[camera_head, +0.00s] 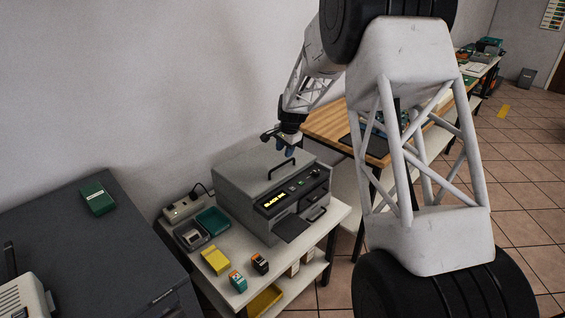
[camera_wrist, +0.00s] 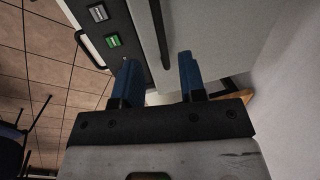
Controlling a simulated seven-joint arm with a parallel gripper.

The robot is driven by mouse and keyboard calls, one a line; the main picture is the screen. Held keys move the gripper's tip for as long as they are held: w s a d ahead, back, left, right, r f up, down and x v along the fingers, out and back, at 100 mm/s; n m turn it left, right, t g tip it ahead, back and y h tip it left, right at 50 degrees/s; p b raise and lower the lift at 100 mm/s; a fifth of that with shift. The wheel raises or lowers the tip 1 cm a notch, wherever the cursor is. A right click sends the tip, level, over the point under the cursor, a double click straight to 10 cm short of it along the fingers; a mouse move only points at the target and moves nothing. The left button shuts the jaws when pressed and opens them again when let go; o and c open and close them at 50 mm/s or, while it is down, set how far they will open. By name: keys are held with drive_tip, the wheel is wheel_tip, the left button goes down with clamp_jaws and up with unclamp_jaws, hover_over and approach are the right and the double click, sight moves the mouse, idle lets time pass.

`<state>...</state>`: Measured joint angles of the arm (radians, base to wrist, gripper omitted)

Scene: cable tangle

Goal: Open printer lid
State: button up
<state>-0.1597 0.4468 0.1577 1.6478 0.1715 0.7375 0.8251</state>
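The grey printer (camera_head: 237,195) stands on a small white table, its flat lid (camera_head: 245,172) down. A thin dark bar handle (camera_head: 281,168) rises from the lid top. In the wrist view the lid (camera_wrist: 205,30) is a pale panel with the dark handle (camera_wrist: 159,32) running across it. My gripper (camera_head: 287,152) is above the lid, near its back right side, pointing down. In the wrist view my gripper (camera_wrist: 160,78) has its two blue fingers apart, with nothing between their tips. The handle lines up with the gap; whether it reaches between the fingers is unclear.
A power strip (camera_head: 185,207), teal tray (camera_head: 212,221), yellow box (camera_head: 216,261) and small cartridges (camera_head: 260,263) lie left and in front. A wooden bench (camera_head: 325,122) stands behind to the right.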

drive_tip(key=shift+w+a+f, duration=0.15)
drive_tip(key=shift+f, duration=0.9)
drive_tip(key=shift+w+a+f, duration=0.15)
drive_tip(key=shift+f, duration=0.95)
drive_tip(key=shift+w+a+f, duration=0.15)
drive_tip(key=shift+f, duration=0.9)
clamp_jaws()
